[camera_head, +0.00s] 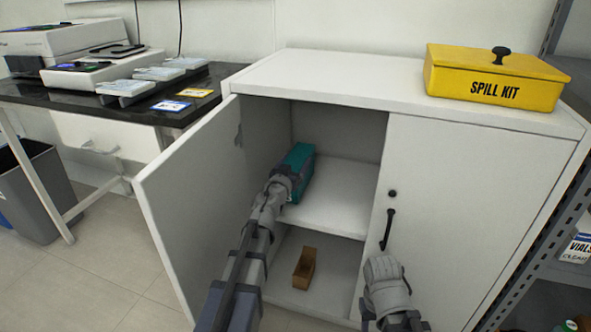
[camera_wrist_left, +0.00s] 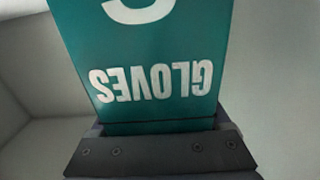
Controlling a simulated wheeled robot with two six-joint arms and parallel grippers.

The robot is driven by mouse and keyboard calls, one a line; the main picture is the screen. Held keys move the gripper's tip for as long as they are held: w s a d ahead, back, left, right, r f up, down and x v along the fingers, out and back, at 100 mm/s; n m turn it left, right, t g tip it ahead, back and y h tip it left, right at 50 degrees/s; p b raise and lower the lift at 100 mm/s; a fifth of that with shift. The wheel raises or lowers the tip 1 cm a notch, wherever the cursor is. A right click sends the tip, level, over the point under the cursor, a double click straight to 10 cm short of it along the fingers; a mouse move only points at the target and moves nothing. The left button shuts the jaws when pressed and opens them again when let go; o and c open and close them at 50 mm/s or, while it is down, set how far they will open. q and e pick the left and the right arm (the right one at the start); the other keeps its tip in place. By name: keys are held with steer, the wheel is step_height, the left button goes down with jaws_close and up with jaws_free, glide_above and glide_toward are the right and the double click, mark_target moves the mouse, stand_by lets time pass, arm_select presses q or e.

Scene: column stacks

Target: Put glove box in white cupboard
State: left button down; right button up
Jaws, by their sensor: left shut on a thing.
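The teal glove box (camera_head: 299,168) is inside the white cupboard (camera_head: 465,170), at the left of the upper compartment, over or on the shelf (camera_head: 340,200); I cannot tell if it touches. My left gripper (camera_head: 288,180) is shut on it. In the left wrist view the box (camera_wrist_left: 145,60) fills the middle, its "GLOVES" lettering upside down, above the dark gripper jaw (camera_wrist_left: 160,150). The cupboard's left door (camera_head: 195,205) is open and its right door is shut. My right gripper (camera_head: 385,290) is in front of the right door; its fingers are not clear.
A small brown box (camera_head: 304,268) sits in the lower compartment. A yellow spill kit (camera_head: 495,78) stands on the cupboard top. A black-topped table (camera_head: 90,108) with devices is at left, a metal rack (camera_head: 540,255) at right. The shelf's right part is clear.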

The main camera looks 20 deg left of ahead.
arm_select(q)
steer(key=shift+f, duration=0.1)
jaws_free()
stand_by(0.4)
